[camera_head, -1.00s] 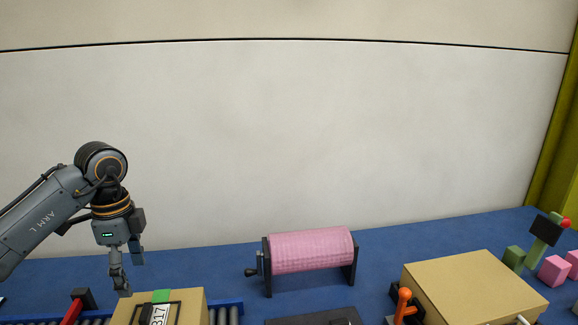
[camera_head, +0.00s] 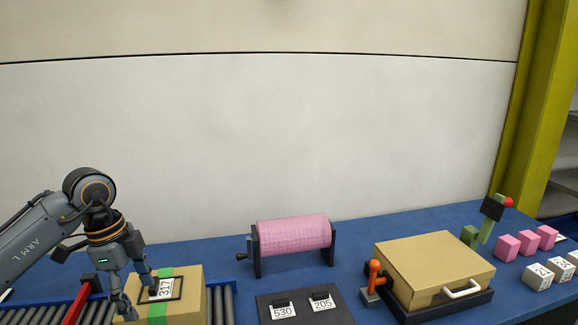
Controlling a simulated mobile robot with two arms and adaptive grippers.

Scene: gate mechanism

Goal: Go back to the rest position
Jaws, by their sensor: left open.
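My left gripper (camera_head: 139,290) points down at the lower left, its fingers apart at the left part of a cardboard box (camera_head: 193,292). The box has a green strip and a framed label reading 317. One finger overlaps the label area and the other is at the box's left side; I cannot tell whether they touch it. My right gripper is not in view.
The box is on a roller conveyor (camera_head: 222,305) with a red bar (camera_head: 76,303). A pink roll (camera_head: 293,233) with a crank stands mid-table. A dark plate (camera_head: 308,308) bears tags 530 and 205. A tan box (camera_head: 434,268), an orange lever (camera_head: 374,272) and several pink blocks (camera_head: 527,242) are right.

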